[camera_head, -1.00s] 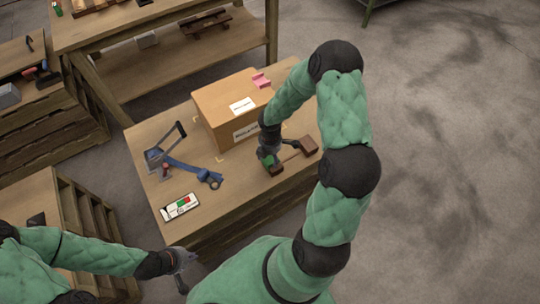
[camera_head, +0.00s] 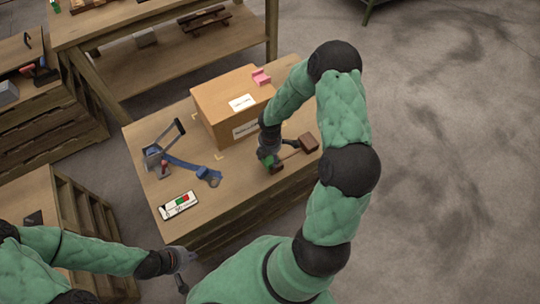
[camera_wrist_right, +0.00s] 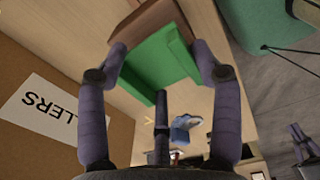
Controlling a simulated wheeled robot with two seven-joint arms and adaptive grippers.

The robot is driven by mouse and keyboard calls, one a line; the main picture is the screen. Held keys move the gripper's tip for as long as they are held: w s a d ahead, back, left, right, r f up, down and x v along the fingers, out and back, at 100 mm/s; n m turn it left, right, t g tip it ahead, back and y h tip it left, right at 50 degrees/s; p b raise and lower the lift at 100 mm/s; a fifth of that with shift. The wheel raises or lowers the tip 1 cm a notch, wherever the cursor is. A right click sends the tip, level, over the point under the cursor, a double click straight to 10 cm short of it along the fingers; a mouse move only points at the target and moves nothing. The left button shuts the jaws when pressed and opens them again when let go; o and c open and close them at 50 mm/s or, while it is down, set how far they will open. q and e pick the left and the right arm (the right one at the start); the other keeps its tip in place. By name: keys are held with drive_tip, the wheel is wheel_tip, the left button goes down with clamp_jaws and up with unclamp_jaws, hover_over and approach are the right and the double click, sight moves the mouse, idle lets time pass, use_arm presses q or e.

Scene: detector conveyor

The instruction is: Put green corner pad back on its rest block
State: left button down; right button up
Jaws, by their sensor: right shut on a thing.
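The green corner pad (camera_head: 267,160) is in my right gripper (camera_head: 268,161), low over the near right part of the table. In the right wrist view the green pad (camera_wrist_right: 157,62) lies between the two fingers of the right gripper (camera_wrist_right: 160,62), which is shut on it. A brown block (camera_wrist_right: 148,30) shows right against or just beyond the pad; whether they touch is unclear. In the head view a brown block (camera_head: 276,169) is just below the pad, partly hidden by the gripper. My left gripper (camera_head: 184,270) is empty and open, off the table's near left side.
A cardboard box (camera_head: 225,105) with a pink pad (camera_head: 261,77) on top stands behind the right gripper. Another brown block (camera_head: 309,142) lies to the right. A blue strap (camera_head: 190,168), a grey metal tool (camera_head: 155,155) and a white panel (camera_head: 179,205) occupy the table's left.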

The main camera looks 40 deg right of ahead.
drive_tip(key=shift+f+b, duration=0.75)
drive_tip(key=shift+f, duration=0.3)
drive_tip(key=o, duration=1.3)
drive_tip(key=shift+c, duration=0.2)
wheel_tip(320, 180, up, 12)
